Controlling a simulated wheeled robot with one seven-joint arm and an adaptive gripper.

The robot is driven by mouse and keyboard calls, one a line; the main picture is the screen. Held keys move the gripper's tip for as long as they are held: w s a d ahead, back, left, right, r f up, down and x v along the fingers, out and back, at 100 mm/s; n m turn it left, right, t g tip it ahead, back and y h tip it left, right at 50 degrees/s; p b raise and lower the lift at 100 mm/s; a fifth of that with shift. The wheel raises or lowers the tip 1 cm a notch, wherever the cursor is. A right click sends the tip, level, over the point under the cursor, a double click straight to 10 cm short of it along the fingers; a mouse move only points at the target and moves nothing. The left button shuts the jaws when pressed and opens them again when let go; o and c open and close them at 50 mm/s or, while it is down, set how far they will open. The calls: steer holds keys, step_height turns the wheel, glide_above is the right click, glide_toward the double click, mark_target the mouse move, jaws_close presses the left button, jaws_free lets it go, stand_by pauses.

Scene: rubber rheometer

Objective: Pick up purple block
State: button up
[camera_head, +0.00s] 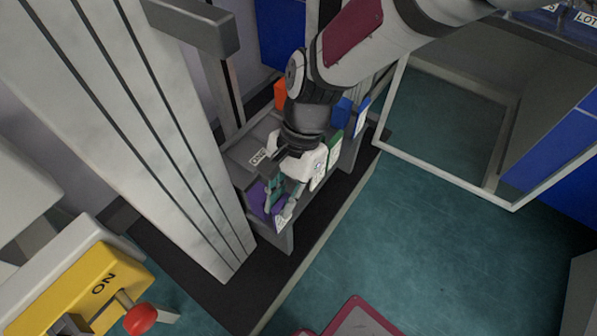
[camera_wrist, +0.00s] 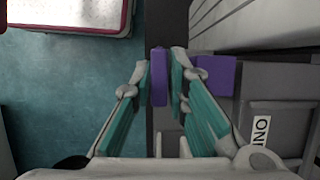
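The purple block (camera_head: 258,199) sits at the near end of a grey rack, with a white label on its front. In the wrist view an upright purple part of it (camera_wrist: 159,78) lies between my fingertips. More purple shows to the right of the right finger; the finger hides whether the two parts join. My gripper (camera_head: 280,201) reaches down at the block, one finger on each side of the upright part. In the wrist view my gripper (camera_wrist: 160,74) has its fingertips very close to the purple sides. I cannot tell whether they touch it.
Orange (camera_head: 280,95), green (camera_head: 334,150) and blue (camera_head: 361,117) labelled blocks stand farther along the rack. A tall grey column (camera_head: 130,120) rises close on the left. A yellow box with a red knob (camera_head: 140,319) is at lower left. Teal floor lies open at right.

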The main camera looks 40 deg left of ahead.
steer(key=b, duration=0.1)
glide_above(280, 229)
step_height(280, 229, down, 4)
steer(key=shift+w+a+f, duration=0.15)
jaws_close()
